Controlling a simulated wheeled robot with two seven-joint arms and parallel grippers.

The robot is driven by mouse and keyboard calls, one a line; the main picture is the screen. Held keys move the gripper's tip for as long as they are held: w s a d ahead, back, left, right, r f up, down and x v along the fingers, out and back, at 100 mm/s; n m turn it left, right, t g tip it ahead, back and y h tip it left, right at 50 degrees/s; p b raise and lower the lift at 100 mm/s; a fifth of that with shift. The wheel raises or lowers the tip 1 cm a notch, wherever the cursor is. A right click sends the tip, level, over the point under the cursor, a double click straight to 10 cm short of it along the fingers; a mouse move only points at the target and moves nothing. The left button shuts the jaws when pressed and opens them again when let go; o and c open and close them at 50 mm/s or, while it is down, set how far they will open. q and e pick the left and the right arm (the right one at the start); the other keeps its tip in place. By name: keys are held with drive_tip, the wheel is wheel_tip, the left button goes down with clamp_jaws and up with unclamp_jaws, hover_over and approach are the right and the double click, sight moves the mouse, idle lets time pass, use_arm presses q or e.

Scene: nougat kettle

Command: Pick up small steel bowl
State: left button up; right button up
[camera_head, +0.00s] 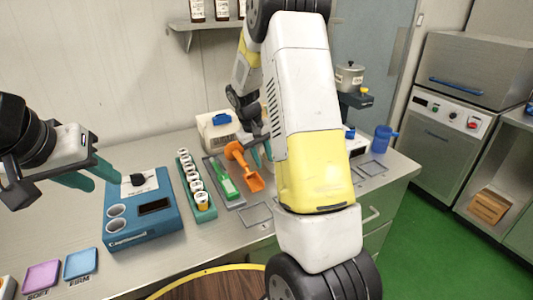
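I cannot make out a small steel bowl in the head view; my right arm's large white and yellow link covers the middle of the counter and could hide it. My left gripper (96,177) is at the left, above the counter by the blue device (143,233). Its teal fingers are apart with nothing between them. My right gripper (261,152) is at the back of the counter, beside an orange scoop (236,151). It is partly hidden by my own arm, and whether it holds anything is unclear.
A green tool (224,182) lies in a grey tray, beside a rack of small cups (184,164). A white container (217,131) stands at the back. A lidded steel pot (348,77), a blue jug (382,138) and flat outlined pads are on the right.

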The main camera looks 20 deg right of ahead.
drive_tip(key=shift+c, duration=0.4)
clamp_jaws()
drive_tip(key=shift+r, duration=0.1)
idle(0.8)
